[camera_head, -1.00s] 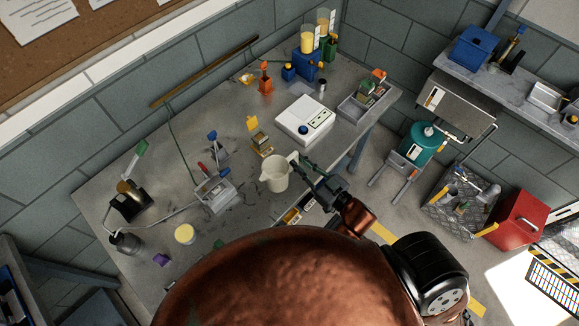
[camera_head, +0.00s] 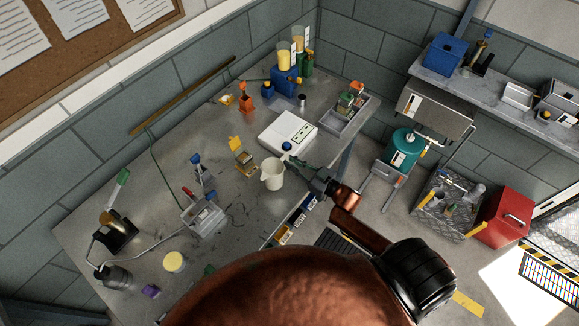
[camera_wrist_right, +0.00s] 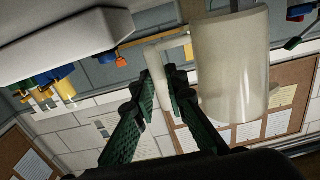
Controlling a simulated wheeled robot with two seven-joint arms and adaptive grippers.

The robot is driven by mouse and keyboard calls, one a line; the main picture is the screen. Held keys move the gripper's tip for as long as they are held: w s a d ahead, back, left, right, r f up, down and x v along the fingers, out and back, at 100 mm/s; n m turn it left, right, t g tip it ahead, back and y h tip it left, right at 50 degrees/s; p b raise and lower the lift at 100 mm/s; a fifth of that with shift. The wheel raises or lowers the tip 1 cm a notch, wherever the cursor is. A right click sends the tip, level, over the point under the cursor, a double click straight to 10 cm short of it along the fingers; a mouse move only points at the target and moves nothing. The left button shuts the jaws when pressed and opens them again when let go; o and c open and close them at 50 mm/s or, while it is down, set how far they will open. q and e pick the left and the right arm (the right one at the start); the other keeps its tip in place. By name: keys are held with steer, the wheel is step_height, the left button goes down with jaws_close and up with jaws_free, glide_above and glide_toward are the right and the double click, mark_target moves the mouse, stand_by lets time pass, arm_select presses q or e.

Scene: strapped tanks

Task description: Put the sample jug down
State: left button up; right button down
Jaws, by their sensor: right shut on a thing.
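The sample jug (camera_head: 271,176) is cream-white with a spout and a side handle. In the head view it appears over the front part of the grey bench, just below the white scale. My right gripper (camera_head: 310,176) reaches in from the right. In the right wrist view its green-padded fingers (camera_wrist_right: 162,88) are closed on the jug's handle (camera_wrist_right: 157,62), with the jug body (camera_wrist_right: 230,65) to their right. I cannot tell whether the jug's base touches the bench. My left gripper is not in view.
The white scale (camera_head: 287,133) is close behind the jug. A small yellow-topped stand (camera_head: 243,160) and a grey caddy (camera_head: 203,216) are to its left. A grey tray (camera_head: 345,118) is at the back right. The bench's front edge runs close by the jug.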

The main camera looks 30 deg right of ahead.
steer(key=shift+w+d+f, duration=0.15)
steer(key=shift+w+f, duration=0.25)
steer(key=shift+f, duration=1.55)
steer(key=shift+f, duration=0.15)
steer(key=c, duration=2.2)
jaws_free()
steer(key=b+v, duration=0.1)
steer(key=v, duration=1.1)
